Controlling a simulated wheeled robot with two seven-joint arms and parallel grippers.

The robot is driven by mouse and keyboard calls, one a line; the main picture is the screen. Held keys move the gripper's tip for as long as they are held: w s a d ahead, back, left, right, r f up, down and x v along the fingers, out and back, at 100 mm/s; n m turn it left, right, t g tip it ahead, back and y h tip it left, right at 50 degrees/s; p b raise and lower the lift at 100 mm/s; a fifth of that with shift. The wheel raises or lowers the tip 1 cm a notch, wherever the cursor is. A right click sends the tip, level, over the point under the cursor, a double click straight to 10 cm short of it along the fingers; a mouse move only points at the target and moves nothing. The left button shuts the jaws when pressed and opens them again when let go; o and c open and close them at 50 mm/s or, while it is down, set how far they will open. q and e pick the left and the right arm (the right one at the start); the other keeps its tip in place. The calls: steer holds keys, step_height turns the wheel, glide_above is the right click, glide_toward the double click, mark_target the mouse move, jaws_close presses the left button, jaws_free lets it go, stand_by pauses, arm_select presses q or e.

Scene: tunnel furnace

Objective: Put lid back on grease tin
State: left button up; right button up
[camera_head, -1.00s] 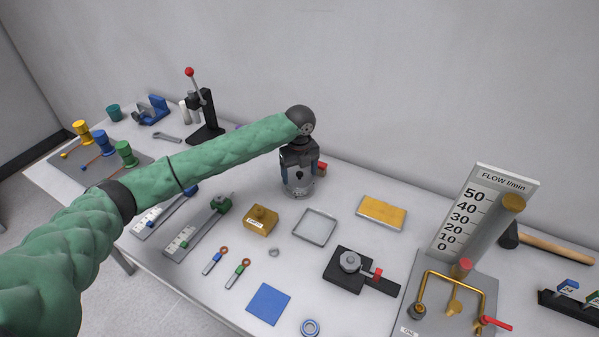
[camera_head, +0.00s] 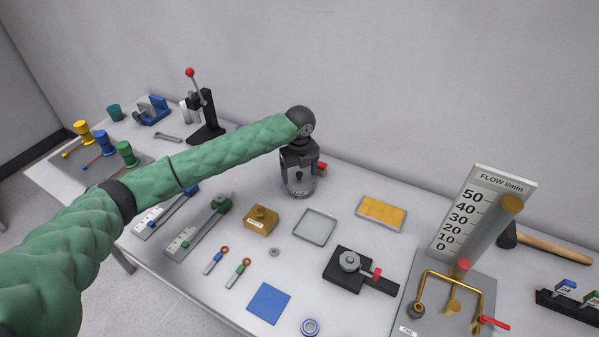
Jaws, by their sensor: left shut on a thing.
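My left arm reaches in from the left, and its gripper (camera_head: 298,188) points down at the back middle of the table. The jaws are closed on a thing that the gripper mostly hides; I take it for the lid. A grey, round form shows low at the fingers, but I cannot tell gripper, lid and tin apart there. I cannot make out the grease tin for certain, nor whether the lid touches it. My right gripper is not in view.
Near the gripper are a small red part (camera_head: 322,168), a brass block (camera_head: 261,220), an empty grey tray (camera_head: 315,228) and a yellow-topped tray (camera_head: 381,212). A black fixture (camera_head: 345,272) and the flow panel (camera_head: 470,215) stand to the right. A lever press (camera_head: 207,115) stands back left.

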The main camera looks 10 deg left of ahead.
arm_select(q)
steer(key=shift+f+p, duration=0.15)
steer(key=shift+p, duration=0.5)
stand_by(1.1)
steer(key=o, duration=1)
steer(key=shift+c, duration=0.2)
steer(key=shift+r+p, duration=2.8)
steer(key=shift+r, duration=0.7)
jaws_close()
